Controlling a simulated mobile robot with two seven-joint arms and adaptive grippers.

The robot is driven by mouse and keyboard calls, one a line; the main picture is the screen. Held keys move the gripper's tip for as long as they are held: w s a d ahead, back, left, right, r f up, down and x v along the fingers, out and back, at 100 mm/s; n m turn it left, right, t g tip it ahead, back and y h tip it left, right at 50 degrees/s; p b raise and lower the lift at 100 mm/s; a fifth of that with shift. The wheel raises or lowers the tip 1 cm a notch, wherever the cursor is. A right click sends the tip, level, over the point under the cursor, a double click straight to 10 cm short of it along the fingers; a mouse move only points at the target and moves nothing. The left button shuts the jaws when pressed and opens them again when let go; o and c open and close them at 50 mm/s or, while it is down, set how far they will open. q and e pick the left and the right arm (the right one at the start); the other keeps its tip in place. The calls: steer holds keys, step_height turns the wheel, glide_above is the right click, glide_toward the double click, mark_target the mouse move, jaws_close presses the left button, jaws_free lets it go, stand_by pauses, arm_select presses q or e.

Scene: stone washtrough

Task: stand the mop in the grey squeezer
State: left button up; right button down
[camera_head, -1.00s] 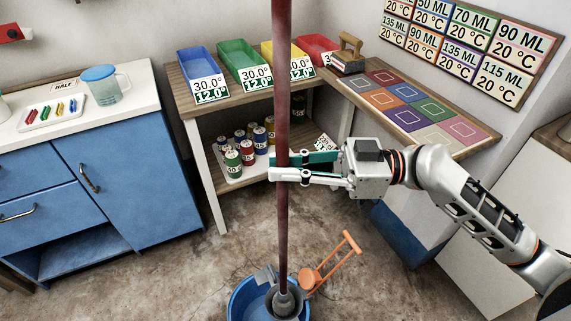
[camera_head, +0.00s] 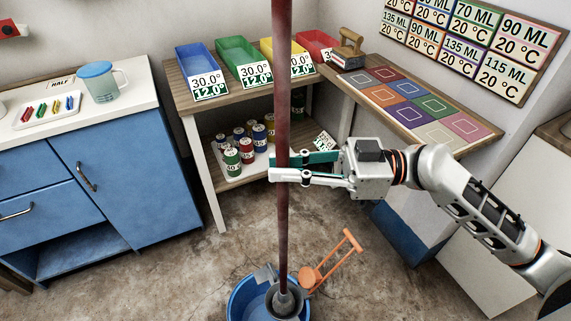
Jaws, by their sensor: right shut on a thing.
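The mop (camera_head: 282,222) has a long dark red handle that runs upright from the top edge of the head view down to a grey socket at the bottom. My right gripper (camera_head: 283,168) is shut on the mop handle about midway down the picture. The mop's lower end stands over a blue bucket (camera_head: 240,297), where a grey part, seemingly the squeezer (camera_head: 265,275), shows beside the handle. The handle and socket hide part of the grey piece, so I cannot tell how deep the mop sits. My left gripper is out of view.
An orange-handled tool (camera_head: 330,262) leans at the bucket's right. Behind stands a wooden shelf (camera_head: 203,170) with coloured bins and several cans. A blue cabinet (camera_head: 130,185) is at left. The stone floor (camera_head: 180,265) between is clear.

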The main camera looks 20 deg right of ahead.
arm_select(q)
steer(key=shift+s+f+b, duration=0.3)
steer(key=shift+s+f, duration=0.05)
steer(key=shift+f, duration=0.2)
arm_select(e)
steer(key=shift+f, duration=0.25)
